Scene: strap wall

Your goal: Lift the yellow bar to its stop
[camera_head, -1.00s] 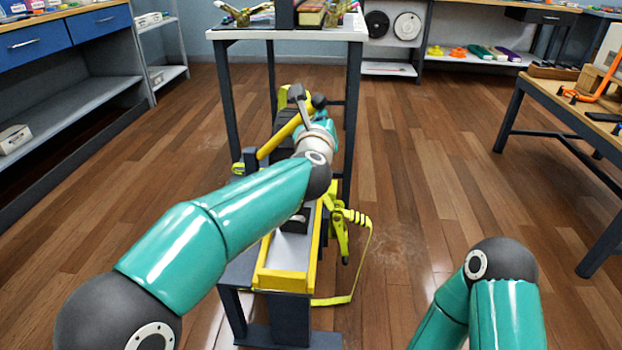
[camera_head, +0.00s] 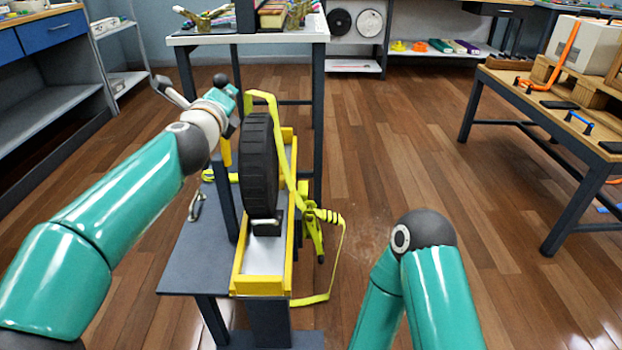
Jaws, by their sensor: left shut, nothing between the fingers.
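A tire-like black wheel (camera_head: 259,165) stands in a yellow-edged tray on a grey stand (camera_head: 185,262), with a yellow strap (camera_head: 276,125) over it. A short upright stretch of yellow bar (camera_head: 226,152) shows left of the wheel; its upper part is hidden behind my left wrist. My left gripper (camera_head: 164,87) is shut and empty, pointing up and left, away from the bar. Its base is partly hidden by the wrist. My right arm comes in at the lower right; its gripper is out of view.
A yellow ratchet buckle (camera_head: 313,230) and loose strap hang on the stand's right side. A white-topped table (camera_head: 200,40) stands behind. A workbench (camera_head: 560,105) is at the right, shelving (camera_head: 60,85) at the left. The floor right of the stand is clear.

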